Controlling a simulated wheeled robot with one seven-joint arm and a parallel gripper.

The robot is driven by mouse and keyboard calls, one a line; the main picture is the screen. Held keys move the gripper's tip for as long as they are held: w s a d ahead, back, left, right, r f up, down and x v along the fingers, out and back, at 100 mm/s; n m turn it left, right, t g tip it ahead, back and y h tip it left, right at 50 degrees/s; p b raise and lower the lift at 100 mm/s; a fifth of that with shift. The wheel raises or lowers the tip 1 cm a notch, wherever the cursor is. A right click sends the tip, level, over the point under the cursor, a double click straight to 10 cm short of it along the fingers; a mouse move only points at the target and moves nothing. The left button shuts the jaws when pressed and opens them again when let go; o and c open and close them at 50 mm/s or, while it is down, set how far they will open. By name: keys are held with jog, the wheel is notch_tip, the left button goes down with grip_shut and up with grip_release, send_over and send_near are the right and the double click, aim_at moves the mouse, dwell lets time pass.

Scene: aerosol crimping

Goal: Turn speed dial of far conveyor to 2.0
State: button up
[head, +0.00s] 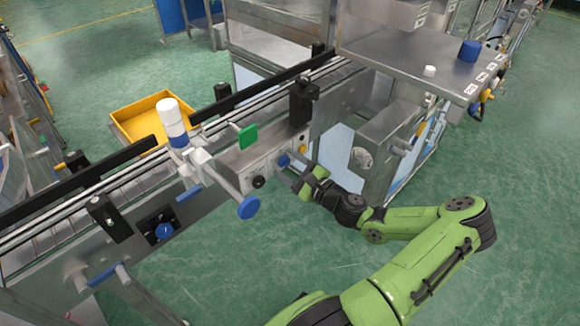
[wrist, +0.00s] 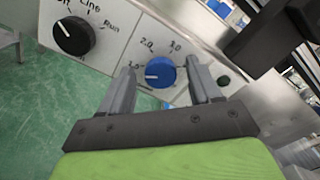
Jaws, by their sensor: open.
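The blue speed dial (wrist: 160,73) sits on a light control panel (wrist: 205,45) in the wrist view, with printed marks that look like 1.5, 2.0 and 3.0 around it. Its white pointer line points left, close to the 1.5 mark and below the 2.0 mark. My gripper (wrist: 162,76) is open, with one finger on each side of the dial; I cannot tell if either finger touches it. In the head view my gripper (head: 295,174) is at the conveyor's side panel, by the small blue dial (head: 284,160).
A black selector knob (wrist: 73,36) marked Line and Run is left of the dial. A grey box (head: 380,140) stands close on the right.

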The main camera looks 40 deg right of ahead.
jog(key=shift+c, duration=0.3)
jog(key=c, duration=1)
jog(key=shift+r+p, duration=0.1)
jog(key=shift+p, duration=0.4)
jog(key=m+p, duration=0.2)
jog(key=p, duration=0.1)
jog(key=shift+r, duration=0.15)
jog(key=m+p, duration=0.2)
jog(key=p, duration=0.1)
jog(key=shift+m, duration=0.4)
jog(key=m+p, duration=0.2)
jog(key=m, duration=0.1)
jog(key=shift+d+m+p, duration=0.1)
jog(key=shift+m+p, duration=0.2)
jog(key=shift+p, duration=0.05)
jog(key=shift+f+m+p, duration=0.2)
jog(key=shift+m+p, duration=0.55)
jog(key=shift+m, duration=0.85)
jog(key=shift+d, duration=0.1)
